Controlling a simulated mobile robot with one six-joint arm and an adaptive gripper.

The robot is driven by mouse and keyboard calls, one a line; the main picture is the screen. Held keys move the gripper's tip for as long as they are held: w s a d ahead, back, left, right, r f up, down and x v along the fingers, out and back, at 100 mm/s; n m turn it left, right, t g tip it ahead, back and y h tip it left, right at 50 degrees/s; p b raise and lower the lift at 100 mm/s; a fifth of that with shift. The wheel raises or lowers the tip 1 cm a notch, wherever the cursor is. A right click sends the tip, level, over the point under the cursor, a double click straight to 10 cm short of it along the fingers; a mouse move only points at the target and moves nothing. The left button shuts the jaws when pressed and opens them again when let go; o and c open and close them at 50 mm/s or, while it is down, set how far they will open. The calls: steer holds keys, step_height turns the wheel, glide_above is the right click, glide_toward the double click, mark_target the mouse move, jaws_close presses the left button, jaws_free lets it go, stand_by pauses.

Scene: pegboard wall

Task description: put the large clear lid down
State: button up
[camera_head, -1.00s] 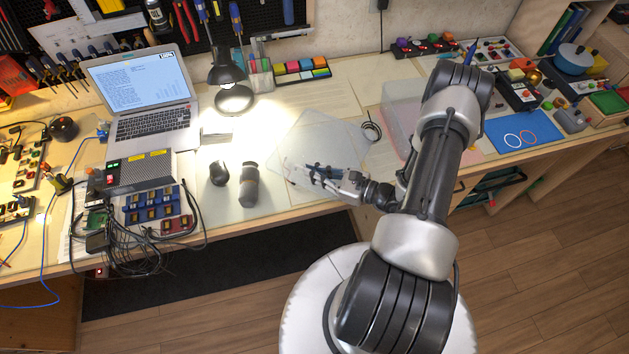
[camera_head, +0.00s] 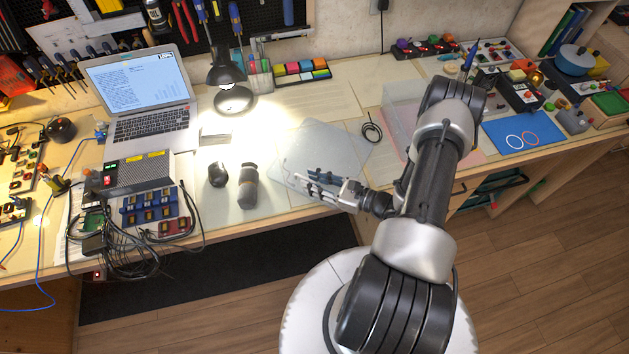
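The large clear lid (camera_head: 335,140) is a thin, see-through sheet with rounded corners. It is low over or on the middle of the workbench, and its exact height is hard to judge. My gripper (camera_head: 298,170) is at the lid's near left part, with its fingers pointing left and overlapping the lid in the picture. The fingers are small and blend with the clear sheet, so I cannot tell whether they grip its edge or are apart.
A clear bin (camera_head: 397,108) stands right of the lid, partly behind my arm. A black cable coil (camera_head: 371,133) lies by the lid's right edge. A dark bottle-like object (camera_head: 248,187) and a dark mouse (camera_head: 218,175) are left. A lamp (camera_head: 230,88) stands behind.

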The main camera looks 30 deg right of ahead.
steer(key=shift+s+d+r, duration=0.15)
steer(key=p+v, duration=0.2)
steer(key=v, duration=0.9)
steer(key=w+a+r+n+g+y, duration=0.1)
steer(key=a+r+n+g, duration=0.5)
steer(key=r+n, duration=0.3)
steer(key=a+r+n+g, duration=0.5)
steer(key=r+n+g, duration=0.15)
steer(key=r, duration=0.55)
steer(key=s+a+r+n+t+h, duration=0.1)
steer(key=s+a+r+n+h, duration=0.2)
steer(key=r+n, duration=0.4)
steer(key=s+a+r+n+t+h, duration=0.2)
steer(key=s+a+r+n+h, duration=0.2)
steer(key=s+r+n+h, duration=0.2)
step_height(320, 180, up, 3)
steer(key=shift+f+n+h, duration=0.25)
steer(key=shift+n+h, duration=0.05)
steer(key=shift+n, duration=0.25)
